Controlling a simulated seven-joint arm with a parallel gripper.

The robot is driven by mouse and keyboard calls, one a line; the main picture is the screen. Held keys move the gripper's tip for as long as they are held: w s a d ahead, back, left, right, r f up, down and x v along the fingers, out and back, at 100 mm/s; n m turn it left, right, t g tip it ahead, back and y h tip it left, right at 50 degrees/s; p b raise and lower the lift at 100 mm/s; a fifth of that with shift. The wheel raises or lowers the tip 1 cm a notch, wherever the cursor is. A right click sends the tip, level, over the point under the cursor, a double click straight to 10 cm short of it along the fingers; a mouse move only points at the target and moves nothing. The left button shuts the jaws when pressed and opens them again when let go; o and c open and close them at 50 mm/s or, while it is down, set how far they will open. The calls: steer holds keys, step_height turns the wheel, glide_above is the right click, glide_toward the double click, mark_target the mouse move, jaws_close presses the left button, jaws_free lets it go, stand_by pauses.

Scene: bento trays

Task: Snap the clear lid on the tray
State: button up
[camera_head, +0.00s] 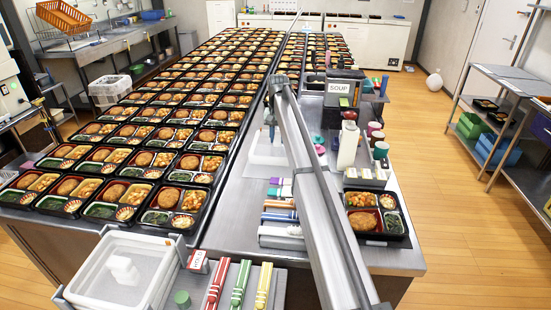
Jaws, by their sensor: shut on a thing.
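My gripper (270,121) is small and dark in the picture, at the far end of my arm, above the middle of the steel table. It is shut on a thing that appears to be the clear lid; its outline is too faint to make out. A pale translucent box (268,152) is right below it. A black bento tray (380,238) with a brown patty, orange pieces, greens and a small cup sits apart at the table's right front. My gripper is up and left of this tray, well away from it. I cannot tell whether a lid covers it.
Many filled black trays cover the left table. Around my arm stand a "SOUP" dispenser (341,88), a white bottle (348,146), several jars and coloured packets (280,204). A white bin (122,272) and red, green and yellow striped sticks (239,285) are in front.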

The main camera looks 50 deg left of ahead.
steer(key=s+d+r+m, duration=0.2)
steer(key=d+r, duration=0.3)
steer(key=d, duration=0.4)
steer(key=s+d+r+m, duration=0.1)
steer(key=d+r, duration=0.5)
steer(key=d, duration=0.2)
steer(key=w+d+f+n, duration=0.1)
steer(key=w+d+f, duration=0.15)
steer(key=d, duration=0.55)
steer(key=w+d+f+n, duration=0.1)
steer(key=w+d, duration=0.2)
steer(key=d, duration=0.5)
steer(key=w+d+f+n, duration=0.1)
steer(key=w+d+f, duration=0.15)
steer(key=d, duration=0.65)
steer(key=shift+a+f, duration=0.15)
steer(key=shift+f, duration=1.25)
steer(key=shift+a+f, duration=0.1)
steer(key=shift+f, duration=1.3)
steer(key=shift+f, duration=1.55)
steer(key=o, duration=1.6)
steer(key=shift+r, duration=0.1)
